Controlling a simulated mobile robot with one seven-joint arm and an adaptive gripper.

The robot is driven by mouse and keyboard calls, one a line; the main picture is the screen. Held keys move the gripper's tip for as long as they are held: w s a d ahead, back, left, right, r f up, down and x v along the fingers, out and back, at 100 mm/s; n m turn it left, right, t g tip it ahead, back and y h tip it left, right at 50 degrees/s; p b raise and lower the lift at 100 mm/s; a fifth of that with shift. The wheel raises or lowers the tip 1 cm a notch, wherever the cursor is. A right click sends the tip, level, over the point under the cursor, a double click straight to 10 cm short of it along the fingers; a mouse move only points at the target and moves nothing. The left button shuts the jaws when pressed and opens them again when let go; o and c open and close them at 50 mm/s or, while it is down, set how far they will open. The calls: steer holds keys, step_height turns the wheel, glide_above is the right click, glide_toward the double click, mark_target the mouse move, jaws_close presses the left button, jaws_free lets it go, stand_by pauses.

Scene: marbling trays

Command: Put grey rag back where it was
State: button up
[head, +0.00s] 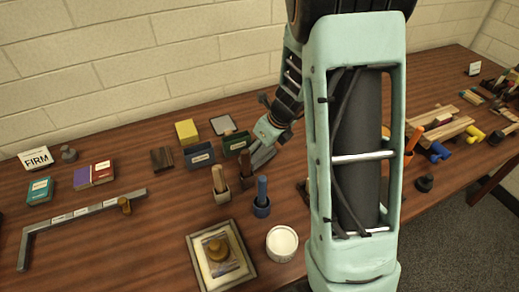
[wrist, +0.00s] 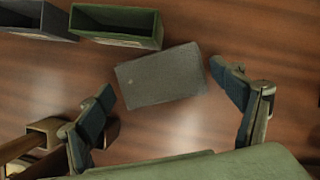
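The grey rag (wrist: 160,77) looks like a flat grey rectangle and lies on the wooden table in the wrist view. In the head view a grey patch (head: 263,156), likely the rag, shows partly behind my gripper (head: 265,138). In the wrist view my gripper (wrist: 163,84) is open, with one finger at each side of the rag. The left finger is close to the rag's left end and the right finger close to its right end; I cannot tell whether either touches it. The place where the rag was before is not identifiable.
A green open box (wrist: 115,22) and a dark grey-blue box (wrist: 37,18) stand just beyond the rag. Holders with a wooden handle (head: 218,180) and a blue handle (head: 262,190) stand nearby. A framed tray (head: 248,262) and white tub (head: 282,243) are at the front.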

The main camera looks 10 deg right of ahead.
steer(key=p+v, duration=0.3)
steer(key=v, duration=0.9)
steer(key=shift+r, duration=0.2)
steer(key=shift+a, duration=0.1)
